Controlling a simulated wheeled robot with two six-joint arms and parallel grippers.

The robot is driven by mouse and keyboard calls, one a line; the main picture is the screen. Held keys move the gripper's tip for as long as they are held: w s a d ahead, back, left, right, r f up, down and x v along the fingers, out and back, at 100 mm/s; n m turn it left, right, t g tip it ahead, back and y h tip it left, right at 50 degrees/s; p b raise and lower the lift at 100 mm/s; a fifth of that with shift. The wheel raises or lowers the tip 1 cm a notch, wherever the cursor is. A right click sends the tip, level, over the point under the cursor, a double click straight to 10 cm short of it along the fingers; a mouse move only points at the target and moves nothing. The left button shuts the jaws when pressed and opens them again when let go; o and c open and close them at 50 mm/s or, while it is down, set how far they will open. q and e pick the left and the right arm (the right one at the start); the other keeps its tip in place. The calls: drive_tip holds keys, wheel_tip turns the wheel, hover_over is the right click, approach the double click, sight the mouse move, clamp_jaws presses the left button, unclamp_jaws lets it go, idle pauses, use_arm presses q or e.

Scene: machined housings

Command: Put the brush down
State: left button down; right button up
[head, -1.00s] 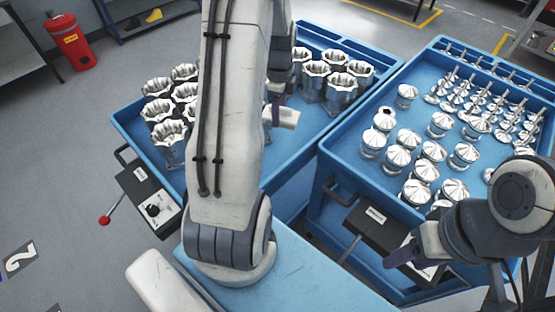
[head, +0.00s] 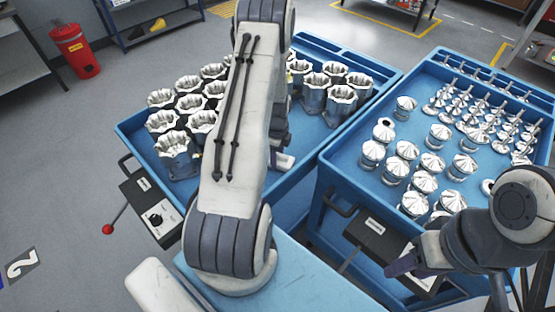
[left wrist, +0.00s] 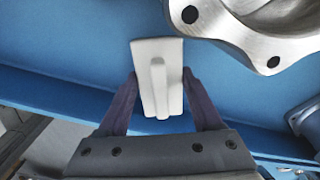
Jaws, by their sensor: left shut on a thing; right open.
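The brush is a pale, flat block with a raised bar handle in the left wrist view (left wrist: 171,82). My left gripper (left wrist: 161,97) is shut on it, a purple finger on each side. In the head view the brush (head: 284,161) shows beside my left arm, over the bare near part of the left blue cart (head: 307,140); the arm hides most of the gripper. I cannot tell whether the brush touches the cart's surface. My right gripper (head: 405,264) is open and empty, in front of the right cart (head: 335,170).
Several silver housings (head: 174,147) stand on the left cart; one metal flange (left wrist: 285,40) is close to the brush's upper right. The right cart holds several silver domed parts (head: 397,165) and stemmed parts (head: 470,105). A control box with a red-knobbed lever (head: 107,229) is at the left cart's front.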

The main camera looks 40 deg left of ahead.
use_arm(q)
wheel_tip(320, 180, down, 2)
drive_tip(key=shift+f, duration=0.2)
drive_tip(key=shift+c, duration=0.3)
unclamp_jaws()
